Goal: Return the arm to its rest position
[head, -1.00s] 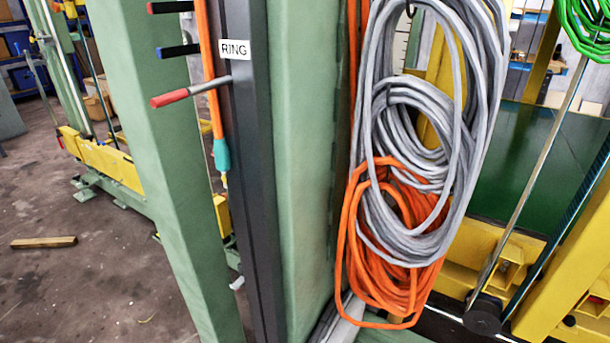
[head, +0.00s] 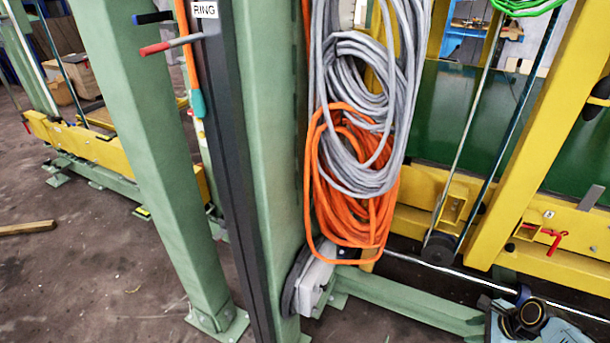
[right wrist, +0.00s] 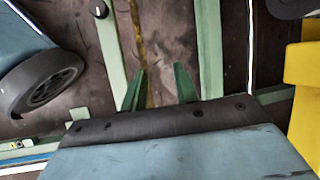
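My right gripper (right wrist: 160,85) shows in the right wrist view as two green fingers with a clear gap between them. It is open and nothing is between the fingers. A strip of dark floor and green frame beams lie beyond it. In the head view, a blue-grey and black part of my right arm (head: 522,318) shows low at the right edge; its fingers cannot be made out there. My left gripper is in neither view. The lever with the red handle (head: 160,47) sticks out to the left of the dark post under the RING label (head: 205,10), with no gripper touching it.
Grey cable coils (head: 365,100) and orange cable coils (head: 350,215) hang on the green post. Yellow beams (head: 545,140) and a low green floor beam (head: 410,305) stand close to my right arm. Bare floor (head: 90,270) is free at the left.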

